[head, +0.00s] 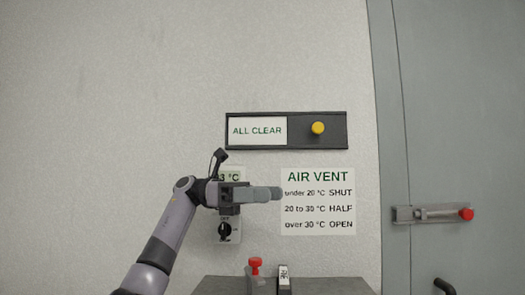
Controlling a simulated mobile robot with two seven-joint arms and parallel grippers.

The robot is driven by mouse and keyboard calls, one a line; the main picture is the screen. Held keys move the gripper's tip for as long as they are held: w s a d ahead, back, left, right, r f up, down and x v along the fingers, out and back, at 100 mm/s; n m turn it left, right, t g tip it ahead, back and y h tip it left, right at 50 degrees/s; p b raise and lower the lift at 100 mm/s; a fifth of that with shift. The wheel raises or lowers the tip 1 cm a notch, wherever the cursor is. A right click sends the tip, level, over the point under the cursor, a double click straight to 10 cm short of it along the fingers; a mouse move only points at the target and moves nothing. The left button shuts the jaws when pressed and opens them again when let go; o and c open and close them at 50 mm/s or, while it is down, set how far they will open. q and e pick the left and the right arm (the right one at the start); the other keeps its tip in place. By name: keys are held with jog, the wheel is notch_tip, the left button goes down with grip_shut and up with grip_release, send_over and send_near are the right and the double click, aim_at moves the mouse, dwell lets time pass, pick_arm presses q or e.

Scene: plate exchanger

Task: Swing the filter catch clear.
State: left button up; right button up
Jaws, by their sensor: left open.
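A catch with a red knob (255,266) stands upright on the dark grey cabinet (335,286) at the bottom middle. I cannot tell for sure that it is the filter catch. Beside it on the right is a narrow upright piece with a small white label (284,279), too small to read. My left gripper (277,193) is up in front of the wall, above the catch and apart from it. Its fingers point right, seen side-on, open with nothing visible between them. My right gripper is not in view.
A grey door at right carries a slide bolt (436,214) with a red knob. An AIR VENT sign (318,215) and an ALL CLEAR panel (335,130) with a yellow button are on the wall. My left arm partly covers a temperature display and dial (225,231).

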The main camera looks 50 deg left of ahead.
pick_arm(q)
notch_tip(320, 180, up, 7)
jog(key=shift+p, duration=0.3)
jog(key=shift+r, duration=0.1)
dwell(0.4)
